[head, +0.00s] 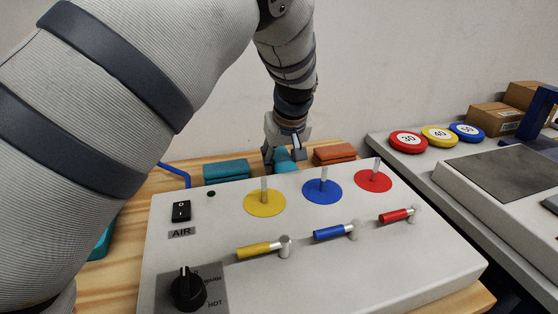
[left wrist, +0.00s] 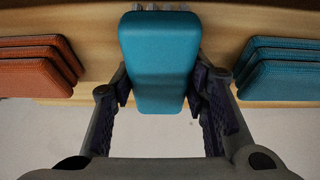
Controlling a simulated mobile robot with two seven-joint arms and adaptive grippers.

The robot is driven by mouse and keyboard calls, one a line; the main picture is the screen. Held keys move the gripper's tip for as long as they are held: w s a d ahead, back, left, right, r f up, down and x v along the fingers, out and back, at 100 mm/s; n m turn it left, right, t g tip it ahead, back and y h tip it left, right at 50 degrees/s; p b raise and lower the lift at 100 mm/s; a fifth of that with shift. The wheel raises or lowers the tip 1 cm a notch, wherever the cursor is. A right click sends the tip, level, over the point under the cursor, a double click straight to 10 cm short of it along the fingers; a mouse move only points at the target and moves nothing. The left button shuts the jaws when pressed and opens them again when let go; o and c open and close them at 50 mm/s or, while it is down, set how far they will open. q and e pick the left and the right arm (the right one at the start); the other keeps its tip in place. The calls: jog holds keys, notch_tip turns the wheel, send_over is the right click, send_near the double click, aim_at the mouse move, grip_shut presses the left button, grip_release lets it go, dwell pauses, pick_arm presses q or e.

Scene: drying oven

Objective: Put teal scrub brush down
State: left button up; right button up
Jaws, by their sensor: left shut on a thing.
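The teal scrub brush (head: 284,160) is held in my left gripper (head: 286,146), behind the white drying oven in the head view. In the left wrist view the brush (left wrist: 160,60) is a rounded teal block between the two dark fingers of my left gripper (left wrist: 161,88), which are shut on its sides. Its lower part is hidden behind the oven in the head view. I cannot tell whether it touches the table. My right gripper is not in view.
A teal folded stack (head: 226,171) and an orange folded stack (head: 335,153) flank the brush on the wooden table (head: 140,187). The drying oven (head: 380,265) has upright pegs on coloured discs and coloured valve handles. Red, yellow and blue discs (head: 440,136) lie on a grey bench at right.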

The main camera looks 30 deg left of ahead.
pick_arm(q)
jog(key=shift+s+d+r, duration=0.1)
jog(key=shift+s+r, duration=0.1)
jog(key=shift+s, duration=0.1)
jog(key=shift+w+f, duration=0.3)
jog(key=shift+w, duration=0.2)
jog(key=o, duration=1.1)
jog(key=shift+s, duration=0.15)
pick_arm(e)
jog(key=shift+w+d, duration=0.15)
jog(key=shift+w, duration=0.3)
pick_arm(q)
jog(key=shift+r, duration=0.35)
jog(key=p+v, duration=0.1)
jog(key=v, duration=1)
jog(key=shift+d+r, duration=0.15)
jog(key=shift+r, duration=0.15)
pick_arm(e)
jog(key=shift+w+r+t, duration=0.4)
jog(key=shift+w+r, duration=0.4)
pick_arm(q)
jog(key=shift+s, duration=0.1)
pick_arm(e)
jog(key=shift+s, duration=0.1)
